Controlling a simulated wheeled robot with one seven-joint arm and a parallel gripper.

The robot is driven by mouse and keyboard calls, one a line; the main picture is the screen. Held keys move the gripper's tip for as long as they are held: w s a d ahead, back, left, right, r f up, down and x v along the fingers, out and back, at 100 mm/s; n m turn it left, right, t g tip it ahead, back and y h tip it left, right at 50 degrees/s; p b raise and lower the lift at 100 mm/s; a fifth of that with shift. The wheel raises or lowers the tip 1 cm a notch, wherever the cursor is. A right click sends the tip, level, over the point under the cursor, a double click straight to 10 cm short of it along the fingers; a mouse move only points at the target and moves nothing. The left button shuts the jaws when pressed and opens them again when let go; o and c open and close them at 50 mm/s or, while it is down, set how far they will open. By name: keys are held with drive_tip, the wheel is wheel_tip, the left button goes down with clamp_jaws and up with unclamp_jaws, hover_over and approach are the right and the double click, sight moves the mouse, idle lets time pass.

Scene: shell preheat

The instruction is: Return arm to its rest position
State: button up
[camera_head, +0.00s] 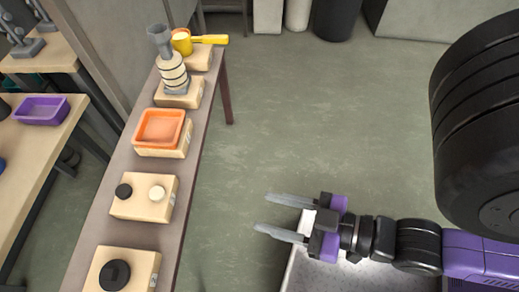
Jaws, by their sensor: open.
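My gripper (280,217) is at the lower middle of the head view, with its two long grey fingers spread apart and pointing left. Nothing is between the fingers. The purple and black arm (400,240) reaches in from the right edge. The gripper is apart from the long narrow table (205,120), with a gap of floor between them.
Blocks on the table carry a yellow ladle-like cup (183,43), a ringed grey-and-cream stack (172,70), an orange tray (160,127), black and white knobs (157,193) and a black disc (114,274). A light bin (300,268) lies below my gripper. Green floor (320,110) is clear.

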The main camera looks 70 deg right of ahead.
wheel_tip(320, 180, up, 15)
drive_tip(key=p, duration=1.5)
drive_tip(key=shift+r, duration=0.2)
